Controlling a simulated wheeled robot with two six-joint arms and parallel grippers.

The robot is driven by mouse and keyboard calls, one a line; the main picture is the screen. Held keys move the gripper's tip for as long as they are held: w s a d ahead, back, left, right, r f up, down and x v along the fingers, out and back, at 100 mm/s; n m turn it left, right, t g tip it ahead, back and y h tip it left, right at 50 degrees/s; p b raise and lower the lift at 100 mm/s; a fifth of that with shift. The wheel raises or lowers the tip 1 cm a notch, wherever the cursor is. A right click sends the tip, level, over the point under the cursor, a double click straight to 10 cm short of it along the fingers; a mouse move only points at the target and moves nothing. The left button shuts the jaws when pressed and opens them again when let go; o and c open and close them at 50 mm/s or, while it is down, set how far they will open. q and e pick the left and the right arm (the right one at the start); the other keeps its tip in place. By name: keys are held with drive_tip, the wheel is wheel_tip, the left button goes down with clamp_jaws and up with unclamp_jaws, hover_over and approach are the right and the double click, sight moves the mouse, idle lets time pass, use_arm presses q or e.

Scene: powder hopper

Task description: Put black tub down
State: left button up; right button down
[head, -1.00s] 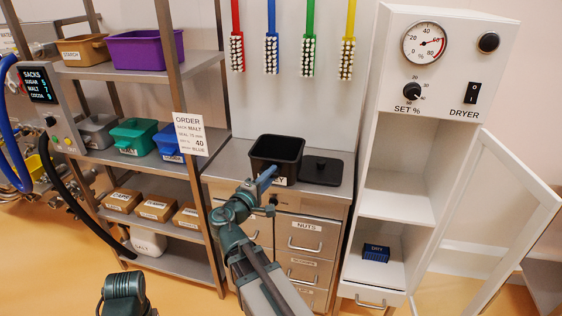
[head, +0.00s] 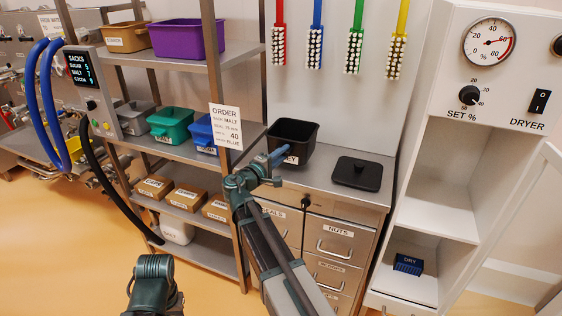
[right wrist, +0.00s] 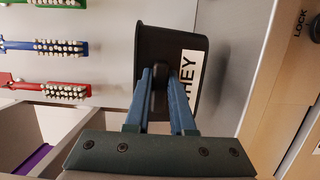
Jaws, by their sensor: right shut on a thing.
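The black tub (head: 293,138) has an open top and a white label partly covered by my fingers. My left gripper is not in view; only a link of that arm shows at the bottom.
A shelf rack with an order card (head: 226,128) stands left. The open dryer (head: 455,175) stands right. Brushes (head: 315,47) hang behind. The counter left of the lid looks clear.

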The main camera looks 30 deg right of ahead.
drive_tip(key=shift+w, duration=0.25)
drive_tip(key=f+b, duration=0.3)
drive_tip(key=shift+w, duration=0.4)
drive_tip(key=shift+f+b, duration=0.35)
drive_tip(key=shift+f, duration=0.1)
drive_tip(key=c, duration=0.8)
unclamp_jaws()
drive_tip(key=shift+o, duration=0.2)
drive_tip(key=shift+s+a+r, duration=0.1)
drive_tip(key=shift+r, duration=0.1)
drive_tip(key=v, duration=1.1)
drive_tip(key=shift+s+a, duration=0.2)
drive_tip(key=shift+a, duration=0.1)
